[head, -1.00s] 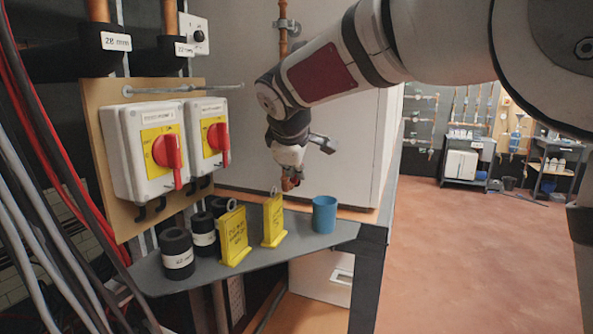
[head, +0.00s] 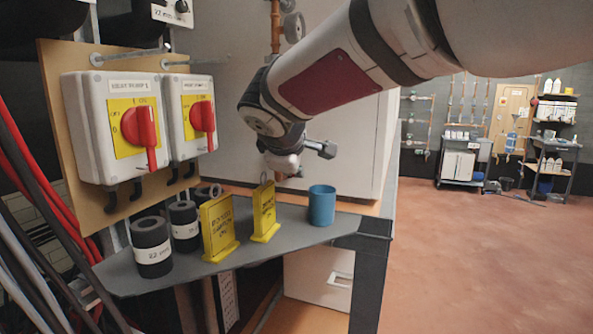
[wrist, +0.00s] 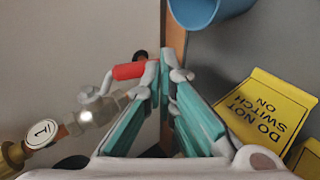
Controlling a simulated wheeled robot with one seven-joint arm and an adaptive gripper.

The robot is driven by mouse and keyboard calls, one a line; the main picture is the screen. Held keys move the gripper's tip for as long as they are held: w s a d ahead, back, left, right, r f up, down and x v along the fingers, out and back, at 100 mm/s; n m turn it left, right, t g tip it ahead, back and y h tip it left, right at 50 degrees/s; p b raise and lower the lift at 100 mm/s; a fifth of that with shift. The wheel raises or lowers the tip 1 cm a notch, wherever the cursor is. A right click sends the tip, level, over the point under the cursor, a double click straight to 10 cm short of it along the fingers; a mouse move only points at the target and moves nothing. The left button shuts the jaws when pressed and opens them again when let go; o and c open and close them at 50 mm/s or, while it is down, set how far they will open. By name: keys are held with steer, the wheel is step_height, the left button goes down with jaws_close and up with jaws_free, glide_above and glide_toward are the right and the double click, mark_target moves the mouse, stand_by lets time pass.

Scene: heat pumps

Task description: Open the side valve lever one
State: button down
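The side valve (wrist: 85,112) shows at the left of the wrist view as a metal body on a brass and copper pipe. A white round tag marked 1 (wrist: 41,131) is on it. Its red lever handle (wrist: 129,71) points right, and its end is close to the left fingertip; I cannot tell whether they touch. My gripper (wrist: 166,74) has its teal fingers nearly together, with only a narrow gap and nothing visible held between them. The red handle lies outside that gap. In the head view my gripper (head: 284,170) is partly hidden behind my wrist, and the valve is hidden.
A grey shelf (head: 300,234) holds a blue cup (head: 321,206), yellow warning signs (head: 218,228) and black insulation pieces (head: 151,246). Red-handled switch boxes (head: 112,125) hang at the left. A large pale cabinet (head: 350,130) stands behind. Open floor (head: 480,260) lies at the right.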

steer(key=shift+b+x, duration=0.95)
steer(key=shift+x, duration=0.4)
steer(key=shift+d+f, duration=0.15)
steer(key=shift+d, duration=0.15)
